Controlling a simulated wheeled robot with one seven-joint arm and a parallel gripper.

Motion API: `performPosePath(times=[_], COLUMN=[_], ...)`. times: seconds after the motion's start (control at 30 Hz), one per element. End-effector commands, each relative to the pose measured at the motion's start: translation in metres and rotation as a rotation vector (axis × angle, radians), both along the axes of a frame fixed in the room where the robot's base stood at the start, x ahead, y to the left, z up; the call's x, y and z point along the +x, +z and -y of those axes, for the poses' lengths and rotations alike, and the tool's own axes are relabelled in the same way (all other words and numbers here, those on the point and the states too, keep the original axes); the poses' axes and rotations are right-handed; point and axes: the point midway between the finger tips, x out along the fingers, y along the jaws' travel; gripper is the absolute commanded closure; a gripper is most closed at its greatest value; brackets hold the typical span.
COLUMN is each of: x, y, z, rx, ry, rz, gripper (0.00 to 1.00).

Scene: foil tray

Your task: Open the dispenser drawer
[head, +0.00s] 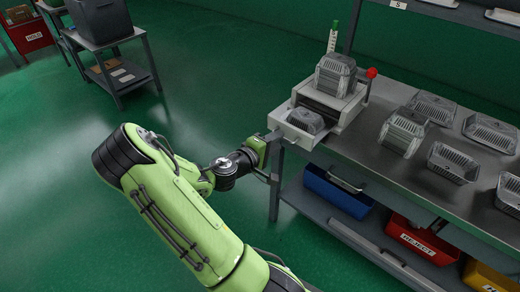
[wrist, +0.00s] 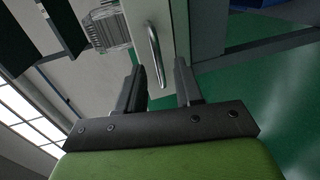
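The dispenser (head: 328,103) is a pale box on the near left corner of the metal bench. Its drawer (head: 283,116) stands out from the front, with a clear ribbed tray (head: 305,121) inside. My gripper (head: 272,137) is at the drawer's front. In the wrist view my gripper (wrist: 159,64) is open, its two dark fingers apart. The metal bar handle (wrist: 154,48) on the white drawer front (wrist: 172,20) lies between the fingertips, with a gap visible on each side. Whether either finger touches it cannot be told.
More clear trays (head: 402,130) stand on the bench (head: 378,160) to the right. Another tray (head: 335,75) sits atop the dispenser, beside a red knob (head: 372,72). Blue (head: 338,190) and red (head: 422,240) bins sit on the shelf below.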

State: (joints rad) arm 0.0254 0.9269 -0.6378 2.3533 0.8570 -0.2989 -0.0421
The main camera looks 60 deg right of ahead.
Motion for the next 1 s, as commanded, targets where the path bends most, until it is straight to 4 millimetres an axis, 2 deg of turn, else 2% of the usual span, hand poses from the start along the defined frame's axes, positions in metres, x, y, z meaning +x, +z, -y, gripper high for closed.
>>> performPosePath(times=[0.03, 0.2, 0.3, 0.43, 0.6, 1.0], x=[0.004, 0.012, 0.016, 0.02, 0.021, 0.02], y=[0.005, 0.016, 0.022, 0.028, 0.03, 0.029], z=[-0.014, -0.062, -0.088, -0.114, -0.128, -0.128], rx=[0.002, 0.001, 0.0, 0.0, -0.001, -0.001], ry=[0.009, 0.009, 0.01, 0.006, 0.001, 0.0], rz=[-0.002, -0.001, -0.002, 0.0, -0.001, 0.0], gripper=[0.64, 0.64, 0.64, 0.64, 0.64, 0.64])
